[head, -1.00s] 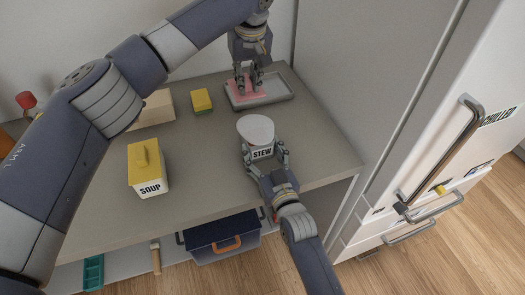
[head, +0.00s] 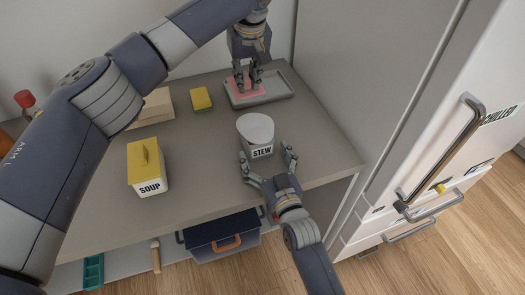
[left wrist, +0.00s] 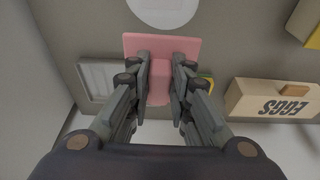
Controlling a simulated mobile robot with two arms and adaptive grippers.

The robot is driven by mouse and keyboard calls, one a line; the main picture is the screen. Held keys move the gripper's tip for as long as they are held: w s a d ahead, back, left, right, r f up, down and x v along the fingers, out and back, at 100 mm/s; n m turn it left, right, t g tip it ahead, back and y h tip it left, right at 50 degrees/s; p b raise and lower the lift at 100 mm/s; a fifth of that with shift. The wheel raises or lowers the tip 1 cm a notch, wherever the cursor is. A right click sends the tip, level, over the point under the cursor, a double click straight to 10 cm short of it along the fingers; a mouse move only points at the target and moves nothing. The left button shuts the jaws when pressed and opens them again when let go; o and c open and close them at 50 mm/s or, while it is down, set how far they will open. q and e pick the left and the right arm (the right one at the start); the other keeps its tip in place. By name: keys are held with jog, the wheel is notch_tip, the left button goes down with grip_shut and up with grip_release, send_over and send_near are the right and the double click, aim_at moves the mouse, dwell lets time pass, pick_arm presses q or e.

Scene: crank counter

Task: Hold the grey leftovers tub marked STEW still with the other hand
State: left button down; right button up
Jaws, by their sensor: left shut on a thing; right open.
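The grey tub marked STEW (head: 262,153) stands upright on the counter, its pale round top showing. My right gripper (head: 268,164) is open just in front of it, fingers spread and apart from it as far as I can tell. My left gripper (head: 248,88) is shut on the raised grip of a flat pink lid-like piece (head: 257,90), at the left part of the grey tray (head: 275,98). The pink piece also shows between the fingers in the left wrist view (left wrist: 160,88). I cannot tell whether it touches the tray.
A tub marked SOUP (head: 150,188) with a yellow lid stands at the front left. A yellow and green sponge (head: 201,98) and a tan box (head: 157,106) lie behind. The fridge (head: 450,130) stands at the right. The counter's middle is clear.

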jog(key=v, duration=1)
jog(key=shift+s, duration=0.2)
pick_arm(q)
jog(key=shift+s, duration=0.1)
pick_arm(e)
jog(key=shift+s+d, duration=0.1)
